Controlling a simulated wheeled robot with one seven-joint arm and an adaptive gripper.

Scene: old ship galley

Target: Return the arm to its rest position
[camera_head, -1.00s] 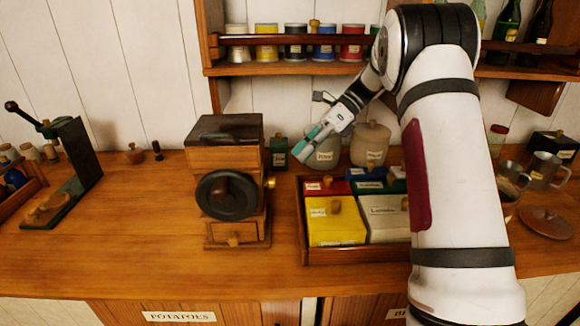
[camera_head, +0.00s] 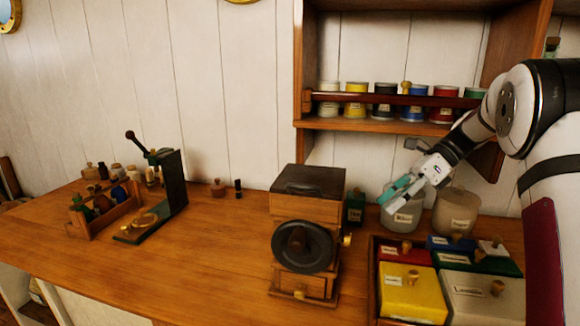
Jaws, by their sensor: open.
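My gripper (camera_head: 397,189) is at the right of the view, pointing down and to the left, with teal fingertips. It is open and I see nothing between its fingers. It shows in front of a glass jar (camera_head: 402,218) with a white label; I cannot tell whether it touches the jar. My white arm (camera_head: 555,215) is raised and bent, and runs out of the right edge of the view.
A wooden coffee grinder (camera_head: 309,245) stands left of my gripper. A tray (camera_head: 372,290) of coloured lidded boxes is below it. A shelf (camera_head: 385,126) with tins hangs behind. A lever press (camera_head: 165,195) and a bottle rack (camera_head: 105,218) stand left.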

